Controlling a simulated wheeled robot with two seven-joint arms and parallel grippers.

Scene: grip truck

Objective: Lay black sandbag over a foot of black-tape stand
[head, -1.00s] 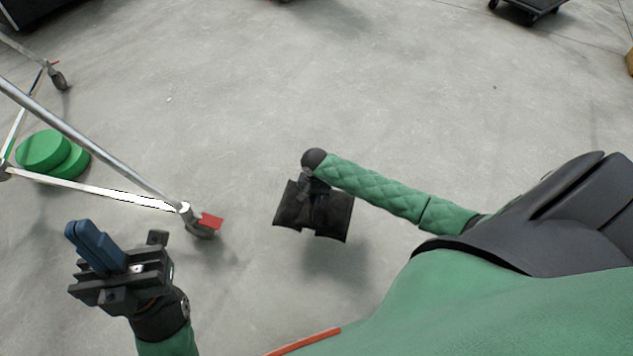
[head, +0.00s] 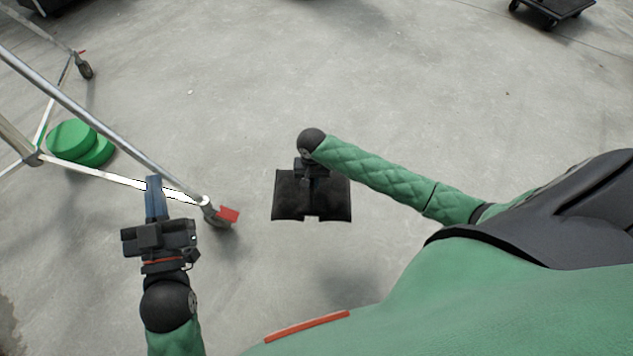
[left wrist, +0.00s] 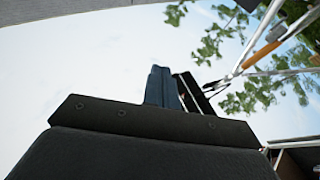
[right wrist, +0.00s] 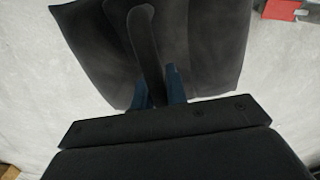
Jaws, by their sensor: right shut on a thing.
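The black sandbag (head: 330,205) hangs in the air from my right gripper (head: 312,180), which is shut on its strap. In the right wrist view the sandbag (right wrist: 215,45) shows two dark flaps, with the strap (right wrist: 146,50) between the blue fingers (right wrist: 160,92). A silver wheeled stand (head: 100,120) is at the left, with a pale leg (head: 105,178) low to the floor and a castor with a red pedal (head: 229,214) at its near corner. I cannot make out black tape on it. My left gripper (head: 154,185) is empty, its fingers together, overlapping the pale leg in the picture.
Green round bags (head: 78,142) lie by the stand's left leg. A black wheeled dolly (head: 550,10) is at the top right. The concrete floor in the middle is clear. The sandbag hangs to the right of the red-pedal castor.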

